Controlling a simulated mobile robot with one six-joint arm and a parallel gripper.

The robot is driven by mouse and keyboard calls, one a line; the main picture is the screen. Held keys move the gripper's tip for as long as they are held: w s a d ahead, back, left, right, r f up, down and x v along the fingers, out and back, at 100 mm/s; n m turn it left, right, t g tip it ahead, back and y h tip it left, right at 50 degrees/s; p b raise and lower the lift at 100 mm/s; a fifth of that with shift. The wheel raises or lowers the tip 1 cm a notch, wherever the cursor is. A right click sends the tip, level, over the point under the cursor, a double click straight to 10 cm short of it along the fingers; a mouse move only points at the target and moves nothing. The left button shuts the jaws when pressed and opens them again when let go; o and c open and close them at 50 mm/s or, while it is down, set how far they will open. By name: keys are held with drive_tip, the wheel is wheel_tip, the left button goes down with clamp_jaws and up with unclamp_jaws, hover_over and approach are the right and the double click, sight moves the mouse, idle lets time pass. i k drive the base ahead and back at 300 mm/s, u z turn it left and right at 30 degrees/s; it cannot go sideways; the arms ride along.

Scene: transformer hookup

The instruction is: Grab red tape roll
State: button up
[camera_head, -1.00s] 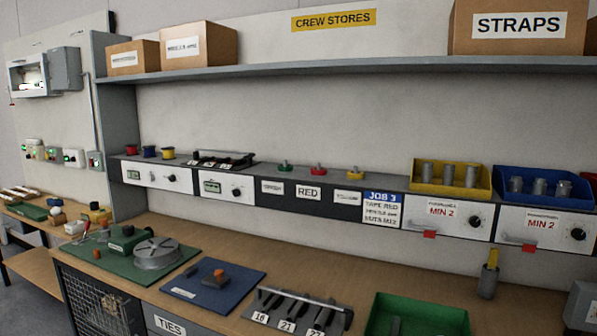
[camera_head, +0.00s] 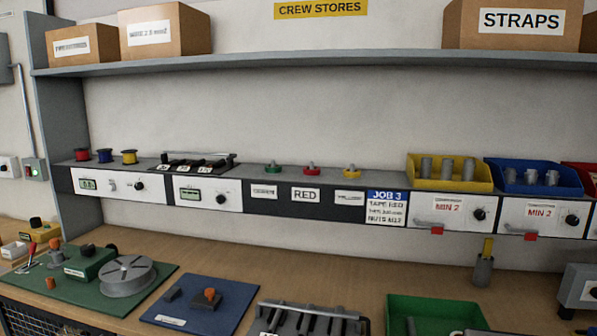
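The red tape roll (camera_head: 311,168) sits on the narrow ledge above the RED label (camera_head: 306,195). A green roll (camera_head: 273,168) is to its left and a yellow roll (camera_head: 352,171) to its right, each apart from it. The job card (camera_head: 385,207) to the right reads JOB 3 and TAPE RED, with smaller lines below. My gripper does not show in the head view.
Yellow (camera_head: 448,172) and blue (camera_head: 533,177) bins stand right of the rolls. A shelf (camera_head: 330,62) with boxes hangs above. The bench below holds a green mat (camera_head: 150,293), a blue mat (camera_head: 205,312), a slotted rack (camera_head: 310,318) and a green tray (camera_head: 435,304).

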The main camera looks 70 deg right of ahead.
sight(307, 170)
drive_tip(key=z, duration=0.2)
drive_tip(key=i, duration=1.45)
drive_tip(key=z, duration=0.45)
